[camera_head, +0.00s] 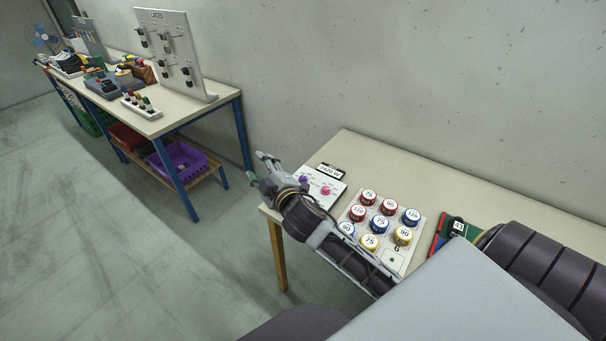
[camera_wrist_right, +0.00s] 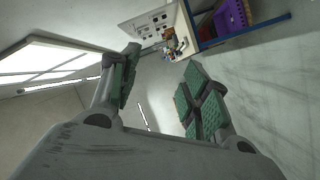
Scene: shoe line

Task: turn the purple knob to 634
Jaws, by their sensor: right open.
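The purple knob (camera_head: 304,181) sits on a light control panel (camera_head: 335,200) at the left end of the near table. A pink knob (camera_head: 325,191) is to its right. A dark display (camera_head: 329,170) stands behind them; its digits are too small to read surely. My right gripper (camera_head: 259,168) is open and empty, just left of the panel in the picture, apart from the knob, fingers pointing up-left. In the right wrist view the open fingers (camera_wrist_right: 160,68) have nothing between them, and the knob does not show there. My left gripper is not in view.
A board with several numbered round tins (camera_head: 368,197) lies right of the panel, partly behind my right arm. A green-and-red item (camera_head: 446,230) lies farther right. A second bench (camera_head: 219,97) with a grey upright board (camera_head: 177,50) and a purple crate (camera_head: 184,160) stands at left. The table's back strip is clear.

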